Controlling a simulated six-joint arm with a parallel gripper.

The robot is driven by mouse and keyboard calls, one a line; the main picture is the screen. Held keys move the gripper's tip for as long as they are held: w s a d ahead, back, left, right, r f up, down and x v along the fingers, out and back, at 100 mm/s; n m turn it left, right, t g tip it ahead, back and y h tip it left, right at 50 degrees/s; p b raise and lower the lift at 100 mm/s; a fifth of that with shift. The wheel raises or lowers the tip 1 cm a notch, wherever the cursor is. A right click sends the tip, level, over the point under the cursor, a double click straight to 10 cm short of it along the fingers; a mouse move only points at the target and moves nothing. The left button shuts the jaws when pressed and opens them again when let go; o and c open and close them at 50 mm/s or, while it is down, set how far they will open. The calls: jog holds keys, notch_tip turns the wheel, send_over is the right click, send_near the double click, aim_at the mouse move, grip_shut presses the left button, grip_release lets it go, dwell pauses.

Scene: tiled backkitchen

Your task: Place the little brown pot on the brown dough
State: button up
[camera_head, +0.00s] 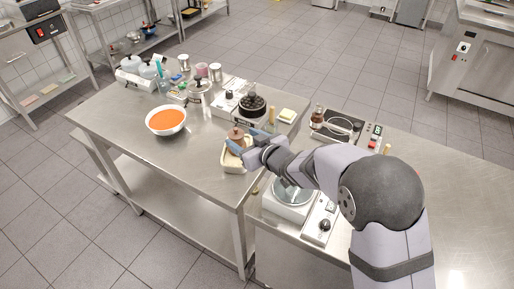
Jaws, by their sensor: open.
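The little brown pot (236,134) has a knobbed top and shows at the front right of the left steel table. I cannot tell whether the fingers touch the pot.
A white bowl of orange soup (166,120) stands left of the holder. Jars and pots crowd the back. The table's front left is clear.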

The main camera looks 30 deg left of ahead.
jog(key=b+v, duration=0.1)
jog(key=v, duration=0.7)
jog(key=shift+d, duration=0.3)
jog(key=shift+s, duration=0.15)
